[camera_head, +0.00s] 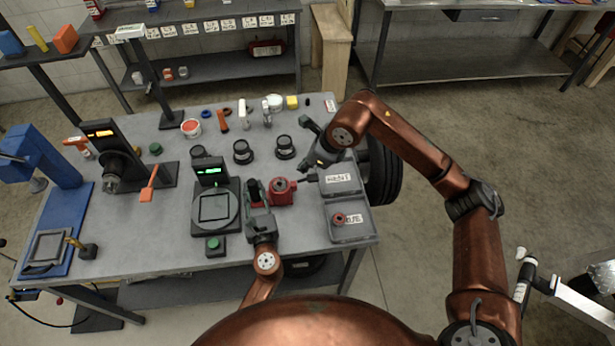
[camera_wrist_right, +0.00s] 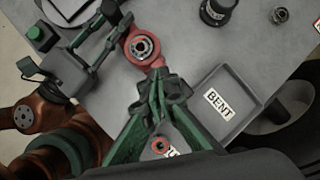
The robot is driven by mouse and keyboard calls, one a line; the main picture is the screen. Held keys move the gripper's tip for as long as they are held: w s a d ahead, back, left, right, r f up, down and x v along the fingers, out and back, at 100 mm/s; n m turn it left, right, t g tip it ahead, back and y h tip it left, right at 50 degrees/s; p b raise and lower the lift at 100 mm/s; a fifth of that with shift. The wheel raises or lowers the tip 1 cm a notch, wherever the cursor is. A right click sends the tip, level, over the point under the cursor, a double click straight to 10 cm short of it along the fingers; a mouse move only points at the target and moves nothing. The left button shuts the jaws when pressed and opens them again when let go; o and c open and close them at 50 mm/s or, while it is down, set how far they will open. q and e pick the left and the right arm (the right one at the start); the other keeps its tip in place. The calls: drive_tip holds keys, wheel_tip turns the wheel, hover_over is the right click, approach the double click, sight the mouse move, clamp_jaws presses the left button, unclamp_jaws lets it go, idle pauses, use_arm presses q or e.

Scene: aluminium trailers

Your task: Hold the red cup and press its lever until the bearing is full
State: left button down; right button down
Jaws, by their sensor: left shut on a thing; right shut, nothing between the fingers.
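The red cup (camera_head: 281,195) is a round red body at the table's front middle. In the right wrist view the cup (camera_wrist_right: 129,52) has a ring-shaped metal bearing (camera_wrist_right: 143,46) at its centre, and a red lever (camera_wrist_right: 157,63) points from it toward my right gripper. My left gripper (camera_head: 263,196) is shut on the cup from its left side. My right gripper (camera_head: 309,178) is shut and empty to the right of the cup. Its closed fingertips (camera_wrist_right: 158,75) are close to the lever; I cannot tell whether they touch. The bearing's fill level cannot be made out.
A tray labelled BENT (camera_head: 341,190) and a second tray (camera_head: 362,228) holding a small red ring (camera_head: 338,218) are right of the cup. A device with a round plate (camera_head: 229,225) and green display stands left. Black round parts (camera_head: 243,152) are behind.

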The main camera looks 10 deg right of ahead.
sight(307, 178)
drive_tip(key=r+n+t, duration=0.1)
drive_tip(key=n, duration=0.1)
drive_tip(key=w+a+r+n, duration=0.1)
drive_tip(key=n, duration=0.1)
drive_tip(key=w+a+r+n+t, duration=0.1)
drive_tip(key=n, duration=0.1)
drive_tip(key=shift+a+r+t+h, duration=0.1)
drive_tip(key=shift+r+t+h, duration=0.2)
drive_tip(key=shift+h, duration=0.1)
drive_tip(key=shift+f, duration=0.1)
drive_tip(key=shift+s+d+f, duration=0.1)
drive_tip(key=shift+d+f, duration=0.35)
drive_tip(key=shift+f, duration=0.95)
drive_tip(key=shift+w+d+f, duration=0.1)
drive_tip(key=shift+d+f, duration=0.3)
drive_tip(key=shift+f, duration=1)
drive_tip(key=shift+s+d+f, duration=0.1)
drive_tip(key=shift+d+f, duration=0.35)
drive_tip(key=shift+f, duration=0.95)
drive_tip(key=shift+d+f, duration=0.1)
drive_tip(key=shift+f, duration=0.25)
drive_tip(key=shift+s+d+f, duration=0.1)
drive_tip(key=shift+d+f, duration=0.15)
drive_tip(key=shift+f, duration=0.35)
drive_tip(key=shift+d+f, duration=0.2)
drive_tip(key=shift+f, duration=0.4)
